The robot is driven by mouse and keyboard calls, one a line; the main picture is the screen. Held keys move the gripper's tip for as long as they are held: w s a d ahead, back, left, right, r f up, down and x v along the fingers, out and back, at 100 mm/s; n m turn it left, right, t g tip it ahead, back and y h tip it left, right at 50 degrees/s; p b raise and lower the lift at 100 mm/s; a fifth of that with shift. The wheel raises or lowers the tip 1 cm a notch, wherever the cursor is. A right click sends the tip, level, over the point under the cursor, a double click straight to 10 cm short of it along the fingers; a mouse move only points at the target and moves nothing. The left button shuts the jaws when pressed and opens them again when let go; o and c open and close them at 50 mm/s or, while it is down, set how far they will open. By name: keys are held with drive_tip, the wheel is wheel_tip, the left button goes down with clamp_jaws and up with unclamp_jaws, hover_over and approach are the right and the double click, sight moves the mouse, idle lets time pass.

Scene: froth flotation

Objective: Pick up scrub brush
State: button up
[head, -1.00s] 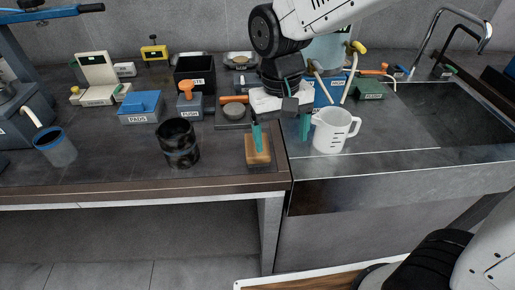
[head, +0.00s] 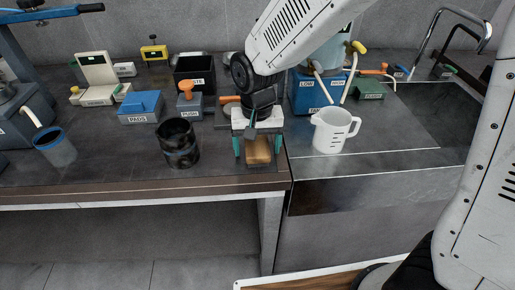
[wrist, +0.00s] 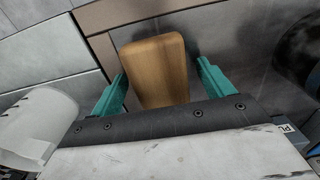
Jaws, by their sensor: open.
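The scrub brush (head: 259,151) lies on the dark bench top close to its front edge. Its tan wooden block shows in the wrist view (wrist: 157,70), while its upper part is hidden behind my gripper. My gripper (head: 257,151) points down over the brush with its two teal fingers apart. In the wrist view one finger of my gripper (wrist: 156,88) is on each side of the wooden block, with a visible gap on both sides. The fingers do not appear to touch the block.
A dark mottled cylinder (head: 178,144) stands to the left of the brush. A white measuring jug (head: 331,131) stands to the right by the sink. A blue pads box (head: 140,107) and an orange-handled block (head: 188,104) sit further back. The bench's front edge (head: 150,189) is close.

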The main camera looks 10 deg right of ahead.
sight(257, 144)
drive_tip(key=c, duration=1.2)
drive_tip(key=shift+o, duration=0.2)
drive_tip(key=shift+r, duration=0.8)
wheel_tip(257, 144, up, 2)
drive_tip(key=shift+s+r, duration=0.1)
drive_tip(key=s+d+r, duration=0.1)
drive_tip(key=s+d, duration=0.3)
drive_tip(key=s, duration=1.1)
drive_tip(key=shift+d, duration=0.2)
drive_tip(key=shift+s+r, duration=0.1)
